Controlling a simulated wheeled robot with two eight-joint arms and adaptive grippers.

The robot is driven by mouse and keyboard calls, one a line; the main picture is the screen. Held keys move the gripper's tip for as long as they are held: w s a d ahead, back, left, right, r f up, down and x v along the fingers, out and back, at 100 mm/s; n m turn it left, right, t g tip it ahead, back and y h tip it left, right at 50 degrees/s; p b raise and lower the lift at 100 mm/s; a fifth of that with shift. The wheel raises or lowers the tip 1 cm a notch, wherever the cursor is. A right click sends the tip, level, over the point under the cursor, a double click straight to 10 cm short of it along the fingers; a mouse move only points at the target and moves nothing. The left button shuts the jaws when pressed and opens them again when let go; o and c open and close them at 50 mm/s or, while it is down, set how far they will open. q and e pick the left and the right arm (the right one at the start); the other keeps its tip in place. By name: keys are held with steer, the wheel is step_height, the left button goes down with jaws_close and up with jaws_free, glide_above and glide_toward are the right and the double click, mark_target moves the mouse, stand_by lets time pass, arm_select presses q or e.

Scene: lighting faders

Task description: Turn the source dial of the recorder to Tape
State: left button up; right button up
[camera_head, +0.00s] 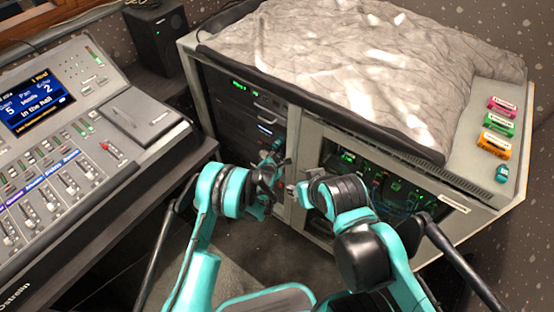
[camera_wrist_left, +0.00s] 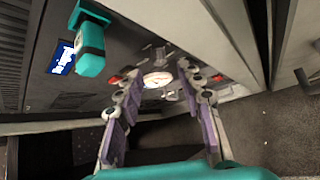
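The rack cabinet (camera_head: 292,140) has dark units in its left bay. One unit, which looks like the recorder, shows a small lit display (camera_head: 265,130); in the left wrist view it is a dark panel with a blue display (camera_wrist_left: 62,58). My left gripper (camera_head: 274,174) is at the lower part of this bay. In the left wrist view its purple-padded fingers (camera_wrist_left: 162,118) are apart, with a pale round face (camera_wrist_left: 157,79) beyond the gap; whether this is the source dial I cannot tell. Dial labels are unreadable. My right gripper (camera_head: 290,188) is close beside the left; its fingertips are unclear.
A teal block with a black band (camera_wrist_left: 90,45) stands out beside the blue display. A mixing desk (camera_head: 80,160) is at left, a speaker (camera_head: 157,40) behind it. A grey cloth (camera_head: 340,60) and small coloured boxes (camera_head: 498,124) lie on the cabinet. A glazed bay (camera_head: 370,170) is right.

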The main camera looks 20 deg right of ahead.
mark_target(278, 155)
arm_select(q)
steer(key=b+x, duration=0.1)
steer(key=x, duration=0.3)
steer(key=shift+w+f, duration=0.1)
jaws_close()
steer(key=g, duration=0.1)
steer(key=n+g+h, duration=0.1)
steer(key=n, duration=0.1)
steer(key=shift+w+a+g+h, duration=0.25)
steer(key=shift+w+g+h, duration=0.1)
steer(key=shift+g+h, duration=0.05)
steer(key=n+g+h, duration=0.2)
steer(key=shift+w+a+g, duration=0.2)
steer(key=shift+w+g, duration=0.05)
steer(key=shift+g, duration=0.15)
stand_by(0.5)
